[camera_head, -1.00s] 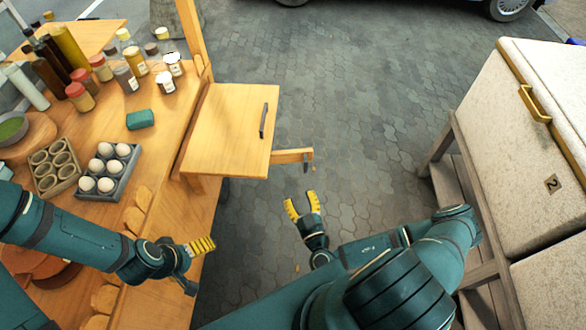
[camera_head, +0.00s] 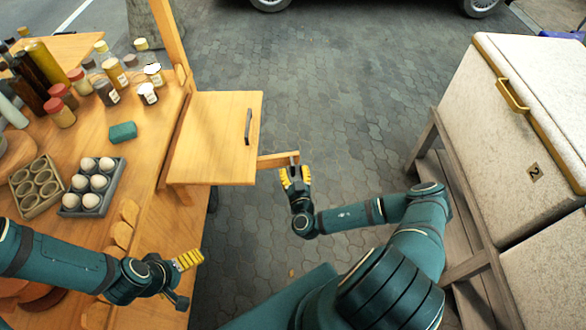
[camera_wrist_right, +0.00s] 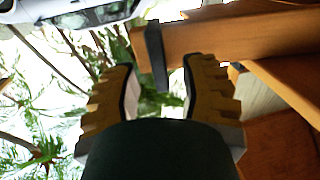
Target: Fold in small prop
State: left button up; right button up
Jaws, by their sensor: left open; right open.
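The small prop (camera_head: 276,161) is a wooden bar that sticks out to the right from under the wooden side leaf (camera_head: 215,140) of the cart. A dark tab hangs at its free end. My right gripper (camera_head: 295,175) is open just below that end. In the right wrist view the prop (camera_wrist_right: 225,38) crosses the top, and its dark tab reaches down between the tips of my open right gripper (camera_wrist_right: 158,80). I cannot tell whether they touch. My left gripper (camera_head: 188,262) is open and empty over the cart's front edge.
A white chest (camera_head: 490,160) on a wooden stand is at the right. Paving (camera_head: 345,120) between is clear.

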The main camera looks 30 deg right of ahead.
jog(key=shift+w+d, duration=0.25)
jog(key=shift+w, duration=0.45)
jog(key=shift+c, duration=0.4)
grip_shut()
